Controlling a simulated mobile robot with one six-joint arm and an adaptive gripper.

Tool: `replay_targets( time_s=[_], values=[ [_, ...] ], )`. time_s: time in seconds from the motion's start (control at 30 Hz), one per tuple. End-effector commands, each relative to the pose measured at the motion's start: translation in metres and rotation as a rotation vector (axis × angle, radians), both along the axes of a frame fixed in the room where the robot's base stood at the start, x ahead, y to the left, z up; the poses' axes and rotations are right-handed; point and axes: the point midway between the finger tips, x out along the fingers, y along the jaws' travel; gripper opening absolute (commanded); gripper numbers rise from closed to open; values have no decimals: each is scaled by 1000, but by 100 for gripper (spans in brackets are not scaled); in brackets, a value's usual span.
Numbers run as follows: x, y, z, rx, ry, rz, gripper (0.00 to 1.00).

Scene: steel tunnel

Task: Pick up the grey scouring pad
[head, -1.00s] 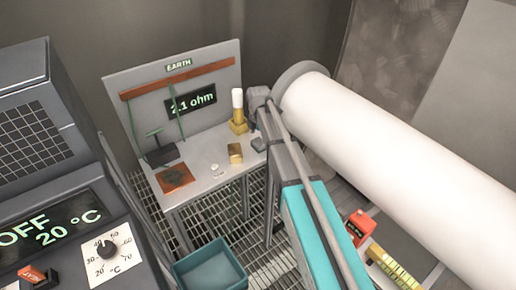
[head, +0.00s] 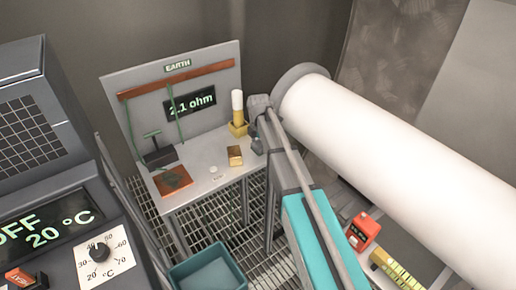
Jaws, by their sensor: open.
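My gripper (head: 257,143) is small and dark at the far end of my arm, over the right end of the grey workbench (head: 199,184). It is open, just right of a brass block. I cannot make out the grey scouring pad apart from the gripper. The spot where a small light grey piece lay on the bench is now covered by the gripper. Whether the fingers touch anything there is too small to tell.
On the bench stand a brass block (head: 235,156), a yellow holder with a white cylinder (head: 238,112) and a copper plate (head: 173,181). A teal bin (head: 208,270) is below. A large white pipe (head: 380,165) runs close along the right. A heater cabinet (head: 50,150) fills the left.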

Motion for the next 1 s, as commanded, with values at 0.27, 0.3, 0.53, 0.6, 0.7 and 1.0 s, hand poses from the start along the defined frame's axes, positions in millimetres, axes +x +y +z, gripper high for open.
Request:
replay_targets(
  time_s=[0.27, 0.3, 0.53, 0.6, 0.7, 1.0],
  values=[
    [0, 0, 0, 0, 0, 0, 65],
    [0, 0, 0, 0, 0, 0, 57],
    [0, 0, 0, 0, 0, 0, 37],
    [0, 0, 0, 0, 0, -1, 37],
    [0, -1, 0, -1, 1, -1, 37],
    [0, -1, 11, -1, -1, -1, 37]
  ],
)
